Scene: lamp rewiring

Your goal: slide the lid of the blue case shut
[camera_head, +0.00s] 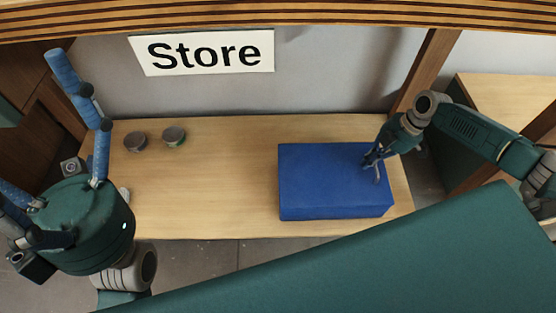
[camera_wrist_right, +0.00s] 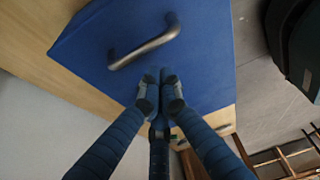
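The blue case (camera_head: 325,183) sits on the right part of the wooden table, and its flat blue top shows no opening. A curved metal handle (camera_wrist_right: 145,42) is on the blue surface in the right wrist view. My right gripper (camera_head: 374,158) is over the right side of the case, by the handle. In the right wrist view its fingertips (camera_wrist_right: 160,88) are drawn together, with the handle just beyond them and nothing visible between them. I cannot tell whether they touch the case. My left gripper (camera_head: 40,125) is at the far left with its blue fingers spread, empty, away from the case.
Two small round tins (camera_head: 135,141) (camera_head: 174,136) stand at the table's back left. The middle of the table (camera_head: 215,185) is clear. A wall with a "Store" sign (camera_head: 204,53) is behind, and a wooden post (camera_head: 426,70) rises at the back right.

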